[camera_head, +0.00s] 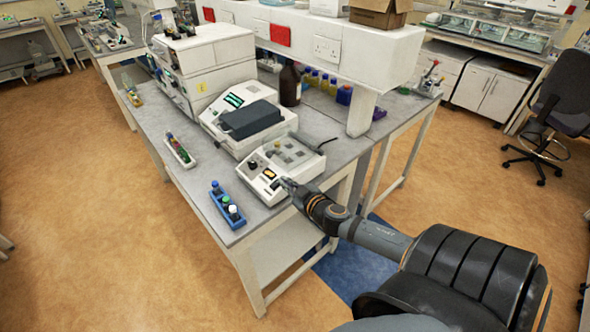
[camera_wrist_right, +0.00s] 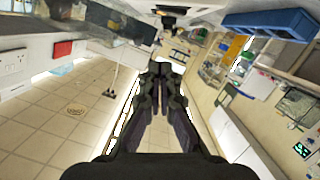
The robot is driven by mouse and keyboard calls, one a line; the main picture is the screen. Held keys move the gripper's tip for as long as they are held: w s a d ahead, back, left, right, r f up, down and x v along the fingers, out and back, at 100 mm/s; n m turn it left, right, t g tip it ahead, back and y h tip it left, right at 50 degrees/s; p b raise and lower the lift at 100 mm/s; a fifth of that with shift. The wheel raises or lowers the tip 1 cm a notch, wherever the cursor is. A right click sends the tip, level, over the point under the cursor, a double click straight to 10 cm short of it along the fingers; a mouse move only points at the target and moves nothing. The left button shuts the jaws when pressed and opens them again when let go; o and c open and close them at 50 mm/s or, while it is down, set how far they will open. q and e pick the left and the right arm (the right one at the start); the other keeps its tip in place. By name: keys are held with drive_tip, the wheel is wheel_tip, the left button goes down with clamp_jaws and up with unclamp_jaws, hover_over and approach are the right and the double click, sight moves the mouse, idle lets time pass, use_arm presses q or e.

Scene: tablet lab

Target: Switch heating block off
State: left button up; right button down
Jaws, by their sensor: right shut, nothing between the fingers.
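The heating block (camera_head: 268,186) is a white bench unit near the front right corner of the table. Its sloped front panel has a dark knob on the left and a small orange-lit display or switch (camera_head: 270,174). My right gripper (camera_head: 285,183) is at the right part of this panel. It is shut and empty, its tip close to the panel. I cannot tell if it touches. In the right wrist view the closed fingers (camera_wrist_right: 160,72) point away from the camera. The panel part behind the gripper is hidden. My left gripper is not in view.
A blue rack with capped vials (camera_head: 227,208) stands left of the block, and another small rack (camera_head: 179,150) lies beyond. A white device with a dark lid (camera_head: 250,119) stands directly behind. A raised white shelf (camera_head: 310,38) runs above the bench.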

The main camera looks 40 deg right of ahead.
use_arm(q)
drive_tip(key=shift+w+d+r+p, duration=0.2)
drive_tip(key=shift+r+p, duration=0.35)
drive_tip(key=shift+p, duration=0.05)
use_arm(e)
drive_tip(key=v, duration=0.4)
drive_tip(key=shift+s+d+r, duration=0.1)
drive_tip(key=shift+s, duration=0.2)
drive_tip(key=shift+w+d, duration=0.1)
